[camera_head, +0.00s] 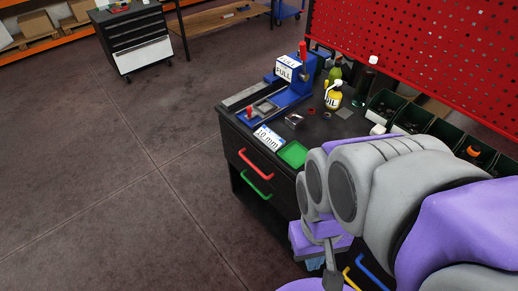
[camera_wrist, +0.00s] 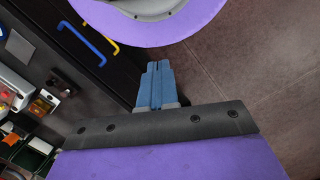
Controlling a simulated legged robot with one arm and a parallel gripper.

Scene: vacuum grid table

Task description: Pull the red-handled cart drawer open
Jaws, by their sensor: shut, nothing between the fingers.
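The red handle (camera_head: 255,167) is on the upper left drawer front of the dark cart (camera_head: 232,147) in the head view. That drawer looks flush with the cart. My gripper (camera_head: 315,264) is low at the cart's right front in the head view, partly hidden by my arm, well to the right of the red handle and apart from it. In the wrist view my gripper's blue fingers (camera_wrist: 155,68) are together, with nothing between them. The red handle does not show in the wrist view.
A green handle (camera_head: 256,190) sits just below the red one. Yellow (camera_wrist: 80,40) and blue (camera_wrist: 102,43) handles are on the cart's front near my gripper. A blue press (camera_head: 290,88), an oil bottle (camera_head: 333,95) and a green tray (camera_head: 293,154) stand on top. Floor left of the cart is clear.

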